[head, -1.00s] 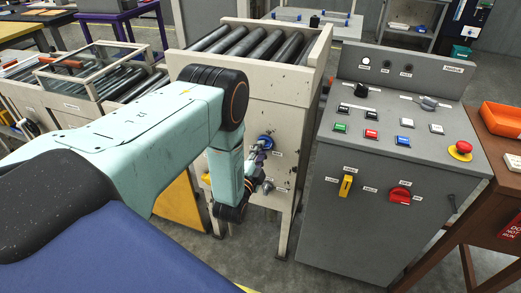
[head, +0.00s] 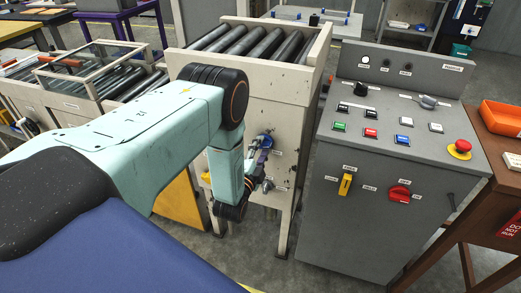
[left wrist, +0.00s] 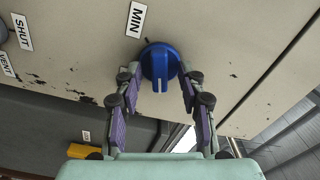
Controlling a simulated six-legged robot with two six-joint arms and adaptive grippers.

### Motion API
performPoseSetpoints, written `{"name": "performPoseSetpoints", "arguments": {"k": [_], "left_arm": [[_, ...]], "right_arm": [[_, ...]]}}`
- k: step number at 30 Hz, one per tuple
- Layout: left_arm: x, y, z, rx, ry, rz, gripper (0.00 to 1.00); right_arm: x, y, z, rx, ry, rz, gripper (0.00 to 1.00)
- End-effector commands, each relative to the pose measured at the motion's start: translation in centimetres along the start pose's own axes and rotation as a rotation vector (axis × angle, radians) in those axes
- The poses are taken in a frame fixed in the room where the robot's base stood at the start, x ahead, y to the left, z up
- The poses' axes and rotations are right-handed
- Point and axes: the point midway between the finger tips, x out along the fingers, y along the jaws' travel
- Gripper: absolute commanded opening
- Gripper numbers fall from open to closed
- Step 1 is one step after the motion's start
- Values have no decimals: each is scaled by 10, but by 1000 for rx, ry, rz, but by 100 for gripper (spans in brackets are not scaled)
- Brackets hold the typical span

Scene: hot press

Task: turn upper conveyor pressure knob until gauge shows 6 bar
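A round blue knob (left wrist: 160,62) with a raised grip bar sits on the cream conveyor panel in the left wrist view. A "MIN" label (left wrist: 136,19) is beside it. The knob also shows in the head view (head: 266,139), partly covered by my fingers. My left gripper (left wrist: 161,73) is open, with one purple-padded finger on each side of the knob. The fingertips are level with its sides; small gaps seem to remain. In the head view, my left gripper (head: 257,150) points at the panel. A gauge is not visible. My right gripper is not in view.
The roller conveyor (head: 325,45) is above the panel. A small valve (head: 268,186) lies just below the knob. A grey control console (head: 330,222) with buttons and a yellow handle (head: 345,184) stands to the right, across a narrow gap.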

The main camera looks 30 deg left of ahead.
Motion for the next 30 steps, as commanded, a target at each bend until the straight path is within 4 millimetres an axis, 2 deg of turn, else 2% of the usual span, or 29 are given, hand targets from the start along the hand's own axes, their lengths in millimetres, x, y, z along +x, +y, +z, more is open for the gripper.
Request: {"name": "performPoseSetpoints", "arguments": {"k": [8,11,21,25,30], "left_arm": [[-6,1,1,0,-2,3,40],[-20,2,1,0,-3,5,40],[-89,1,1,0,-3,6,40],[-107,1,1,0,-2,4,40],[-119,0,0,0,-1,1,40]], "right_arm": [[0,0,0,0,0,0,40],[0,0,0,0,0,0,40],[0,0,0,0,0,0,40],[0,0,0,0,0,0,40],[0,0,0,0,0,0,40]]}}
